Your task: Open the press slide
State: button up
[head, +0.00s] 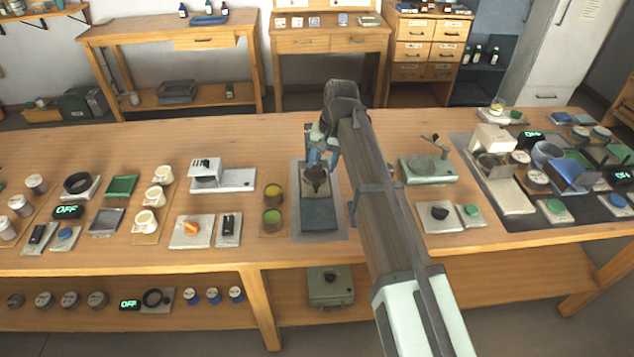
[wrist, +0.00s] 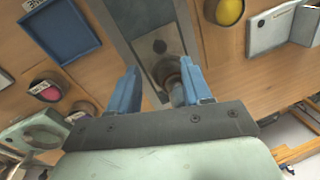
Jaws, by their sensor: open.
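The press (head: 320,217) is a grey slab-like device on a mat near the middle of the bench. In the wrist view its grey metal plate (wrist: 139,15) runs up from between my fingers and carries a dark round knob (wrist: 165,68). In the head view the brown knob (head: 316,174) shows just under my fingers. My gripper (head: 319,158) points down over the press. Its blue fingers (wrist: 158,68) are apart in the wrist view, with the knob between them, nearer the right finger. Whether a finger touches the knob cannot be told.
A white machine (head: 222,177) is further left. A crank-handled green device (head: 428,168) stands to the right, past my arm. A blue tray (wrist: 60,42) shows in the wrist view.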

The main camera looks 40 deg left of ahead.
aim_at(317, 183)
jog(key=f, duration=0.2)
jog(key=a+f, duration=0.1)
jog(key=f, duration=0.5)
jog(key=shift+s+a+f, duration=0.1)
jog(key=shift+s+a, duration=0.05)
jog(key=shift+s, duration=0.25)
jog(key=shift+c, duration=0.2)
grip_shut()
